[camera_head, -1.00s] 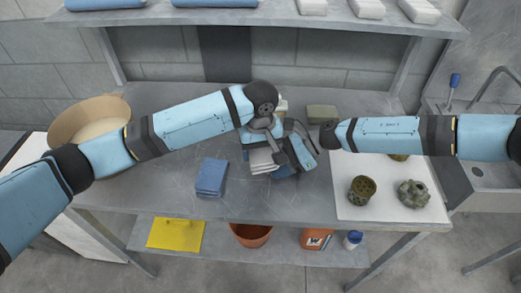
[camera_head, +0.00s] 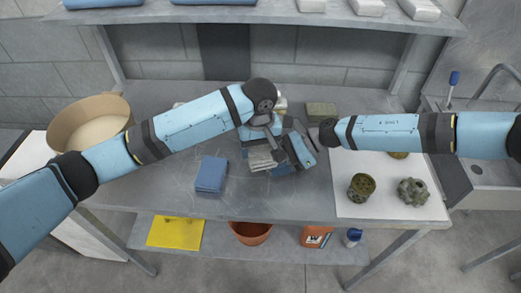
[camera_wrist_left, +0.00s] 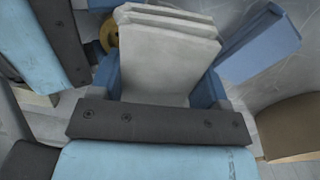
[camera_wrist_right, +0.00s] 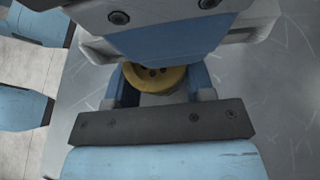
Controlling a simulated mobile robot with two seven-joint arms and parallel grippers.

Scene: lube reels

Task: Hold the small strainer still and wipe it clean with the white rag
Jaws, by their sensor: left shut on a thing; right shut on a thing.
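The white rag (camera_head: 262,158) is a folded stack clamped in my left gripper (camera_wrist_left: 163,88), and it fills the left wrist view (camera_wrist_left: 165,50). In the head view it looks greyish. My right gripper (camera_wrist_right: 157,88) is shut on the small strainer (camera_wrist_right: 153,77), a yellowish round piece with dark holes. Part of the strainer also shows behind the rag in the left wrist view (camera_wrist_left: 109,32). In the head view the two grippers are close together over the middle of the table and hide the strainer. I cannot tell whether rag and strainer touch.
A folded blue cloth (camera_head: 211,175) lies on the table (camera_head: 160,190) front left. A greenish block (camera_head: 321,110) lies behind. Dirty green parts, one (camera_head: 361,187) cup-like and one (camera_head: 413,191) knobbly, stand on a white mat (camera_head: 385,208). A round tan container (camera_head: 85,125) stands left, a sink right.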

